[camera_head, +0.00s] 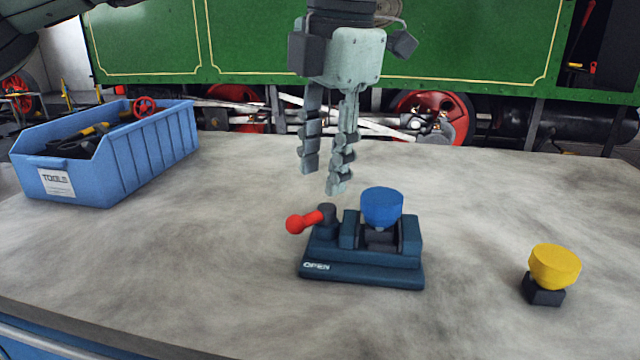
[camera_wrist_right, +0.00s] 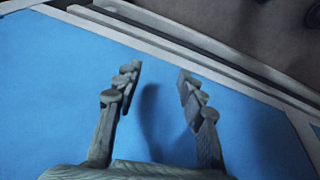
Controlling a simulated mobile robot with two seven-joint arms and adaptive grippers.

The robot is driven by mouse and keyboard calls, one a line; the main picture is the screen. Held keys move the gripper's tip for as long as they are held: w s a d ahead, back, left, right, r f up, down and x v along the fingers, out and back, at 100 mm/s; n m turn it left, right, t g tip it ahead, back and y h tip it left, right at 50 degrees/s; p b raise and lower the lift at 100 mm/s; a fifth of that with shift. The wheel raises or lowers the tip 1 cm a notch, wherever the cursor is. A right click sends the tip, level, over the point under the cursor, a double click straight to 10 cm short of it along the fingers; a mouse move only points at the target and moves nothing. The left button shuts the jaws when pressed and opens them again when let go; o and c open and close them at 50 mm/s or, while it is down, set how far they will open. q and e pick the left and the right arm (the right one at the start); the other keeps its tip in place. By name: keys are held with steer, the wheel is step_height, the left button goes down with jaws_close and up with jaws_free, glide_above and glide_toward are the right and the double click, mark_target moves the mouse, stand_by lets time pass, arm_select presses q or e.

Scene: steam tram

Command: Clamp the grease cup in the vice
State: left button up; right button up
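The dark blue vice (camera_head: 345,268) sits mid-bench, with "OPEN" marked on its front left. Its red-knobbed lever (camera_head: 305,221) points left, on the side of that label. A blue grease cup (camera_head: 382,207) stands upright between the vice jaws; whether the jaws press on it I cannot tell. A second cup, yellow with a dark square base (camera_head: 554,267), stands on the bench at right. My left gripper (camera_head: 322,180) points down above the lever's pivot, open and empty, apart from vice and cup. My right gripper (camera_wrist_right: 157,75) is open and empty in the right wrist view.
A blue tool bin (camera_head: 150,150) with several tools stands at the bench's left. The green tram (camera_head: 270,45) with red wheels is behind the bench. The bench top (camera_head: 190,260) is clear around the vice. A plain blue surface (camera_wrist_right: 50,90) lies beyond my right gripper.

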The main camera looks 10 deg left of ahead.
mark_target(309, 215)
arm_select(q)
steer(key=shift+w+a+f, duration=0.15)
steer(key=shift+a+f, duration=0.2)
steer(key=shift+f, duration=0.8)
steer(key=shift+w+a+f, duration=0.2)
steer(key=shift+a+f, duration=0.1)
steer(key=shift+f, duration=0.85)
steer(key=shift+w+a+f, duration=0.15)
steer(key=shift+a+f, duration=0.2)
steer(key=shift+f, duration=0.8)
jaws_close()
